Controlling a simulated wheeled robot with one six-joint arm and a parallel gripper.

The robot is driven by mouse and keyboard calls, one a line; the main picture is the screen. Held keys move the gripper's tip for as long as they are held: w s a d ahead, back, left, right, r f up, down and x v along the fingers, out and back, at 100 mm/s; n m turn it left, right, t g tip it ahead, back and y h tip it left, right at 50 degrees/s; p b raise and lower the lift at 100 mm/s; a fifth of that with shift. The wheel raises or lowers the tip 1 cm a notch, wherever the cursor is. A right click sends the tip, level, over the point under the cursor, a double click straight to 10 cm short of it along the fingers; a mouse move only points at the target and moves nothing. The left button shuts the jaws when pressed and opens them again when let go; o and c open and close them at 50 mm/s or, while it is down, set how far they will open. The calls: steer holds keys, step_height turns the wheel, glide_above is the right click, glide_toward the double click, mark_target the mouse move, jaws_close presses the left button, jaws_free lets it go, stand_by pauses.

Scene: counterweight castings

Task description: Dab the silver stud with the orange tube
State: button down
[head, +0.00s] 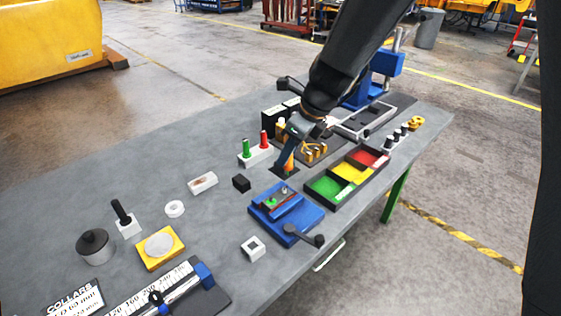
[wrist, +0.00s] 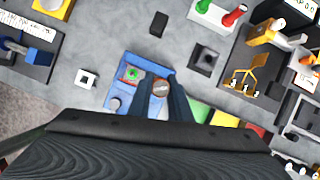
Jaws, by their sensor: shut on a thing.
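My gripper (head: 287,160) points down over the middle of the bench, shut on the orange tube (head: 290,163), whose orange side shows beside the fingers. In the wrist view the tube's round brownish-grey end (wrist: 161,86) sits between the two dark fingers. A blue vise (head: 312,220) lies to the front of the gripper in the head view, apart from it. The vise also shows in the wrist view (wrist: 118,92), with a green ring and small red part on it. I cannot make out the silver stud for certain.
A white holder (head: 251,162) carries a green tube and a red tube. A tray with green, yellow and red compartments (head: 333,204) lies right of the vise. The bench's left-back area is clear.

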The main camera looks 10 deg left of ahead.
mark_target(291, 165)
steer(key=shift+r+p, duration=0.1)
steer(key=shift+p, duration=0.25)
steer(key=shift+f+b, duration=1.3)
steer(key=shift+f, duration=1)
steer(key=shift+p, duration=0.85)
steer(key=shift+f+b, duration=0.6)
steer(key=shift+f, duration=0.2)
stand_by(1.2)
steer(key=shift+s+f, duration=0.15)
stand_by(1.5)
steer(key=shift+p, duration=0.35)
